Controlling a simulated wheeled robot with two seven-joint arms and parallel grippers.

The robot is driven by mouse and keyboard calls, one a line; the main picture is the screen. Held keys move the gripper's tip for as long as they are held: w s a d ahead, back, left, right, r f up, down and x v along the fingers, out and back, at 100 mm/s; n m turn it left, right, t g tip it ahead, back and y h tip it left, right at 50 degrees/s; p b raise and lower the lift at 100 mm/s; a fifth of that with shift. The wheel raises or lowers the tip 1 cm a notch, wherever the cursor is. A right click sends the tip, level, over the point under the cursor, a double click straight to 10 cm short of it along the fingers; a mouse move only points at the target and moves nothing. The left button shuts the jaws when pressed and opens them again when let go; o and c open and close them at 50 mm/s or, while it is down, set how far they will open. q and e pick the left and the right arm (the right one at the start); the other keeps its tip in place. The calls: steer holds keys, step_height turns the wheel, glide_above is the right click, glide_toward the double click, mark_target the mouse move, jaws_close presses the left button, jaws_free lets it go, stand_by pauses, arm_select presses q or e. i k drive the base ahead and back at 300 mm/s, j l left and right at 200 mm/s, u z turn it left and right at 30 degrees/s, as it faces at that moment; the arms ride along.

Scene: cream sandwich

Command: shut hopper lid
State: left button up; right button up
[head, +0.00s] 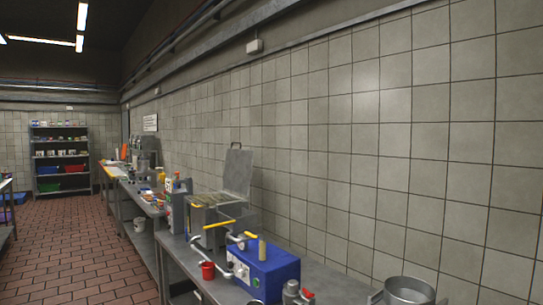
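A grey metal lid (238,171) with a handle on its top edge stands raised, nearly upright, near the tiled wall. It is at the back of a boxy steel unit (205,222) on the counter. The top of this unit appears open, with slats or baskets and yellow handles over it. The picture has no label that says which container is the hopper. Neither of my grippers is in view.
A round metal pot (409,290) is at the lower right. Open brick floor (75,250) lies left of the counter; shelves (61,160) stand far back.

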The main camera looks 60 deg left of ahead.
mark_target(239, 163)
steer(key=j+u, duration=0.2)
steer(key=u, duration=0.2)
steer(key=j+u, duration=0.15)
steer(key=u, duration=0.25)
steer(key=i+j+u, duration=0.1)
steer(key=u, duration=0.3)
